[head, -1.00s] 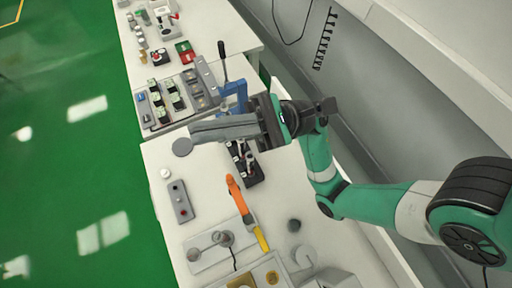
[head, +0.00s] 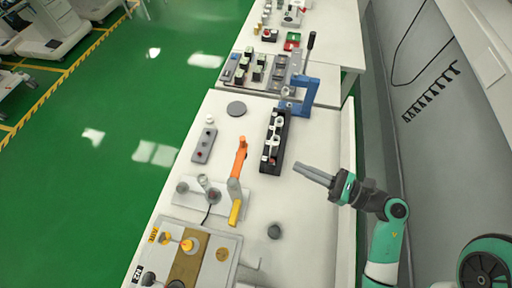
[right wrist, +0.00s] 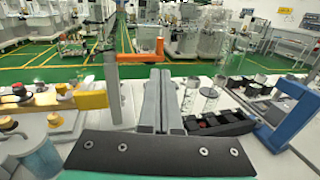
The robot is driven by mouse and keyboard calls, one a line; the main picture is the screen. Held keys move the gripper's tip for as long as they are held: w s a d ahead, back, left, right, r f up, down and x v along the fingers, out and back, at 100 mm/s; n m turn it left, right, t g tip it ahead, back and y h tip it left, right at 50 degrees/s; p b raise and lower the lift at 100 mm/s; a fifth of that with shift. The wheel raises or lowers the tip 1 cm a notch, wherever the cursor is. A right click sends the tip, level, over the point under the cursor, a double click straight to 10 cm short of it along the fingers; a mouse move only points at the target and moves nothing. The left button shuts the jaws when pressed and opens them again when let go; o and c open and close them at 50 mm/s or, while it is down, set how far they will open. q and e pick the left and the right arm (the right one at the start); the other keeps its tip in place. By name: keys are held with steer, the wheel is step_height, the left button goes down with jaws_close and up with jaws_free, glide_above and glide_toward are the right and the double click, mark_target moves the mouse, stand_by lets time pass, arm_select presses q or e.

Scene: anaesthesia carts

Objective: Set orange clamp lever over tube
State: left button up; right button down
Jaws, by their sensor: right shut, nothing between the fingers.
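The orange clamp lever (head: 240,156) stands near the middle of the bench in the head view, its orange arm pointing away over a grey post. A grey plate (head: 207,193) beside it carries short cylinders. I cannot tell which part is the tube. My left gripper is out of view.
A black rack (head: 274,142) with clear tubes stands between the lever and the back edge. A blue clamp frame (head: 300,96) is farther off. A yellow handle (head: 235,212) lies near the lever's base. A panel with a brown strip (head: 187,258) is at the near end.

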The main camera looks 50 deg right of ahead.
mark_target(245, 143)
steer(key=shift+w+a, duration=0.1)
steer(key=shift+w, duration=0.1)
steer(key=x, duration=1.3)
steer(key=shift+w+p, duration=0.3)
steer(key=shift+w, duration=0.05)
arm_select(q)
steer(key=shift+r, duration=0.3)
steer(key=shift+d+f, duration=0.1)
arm_select(e)
steer(key=shift+w+a, duration=0.1)
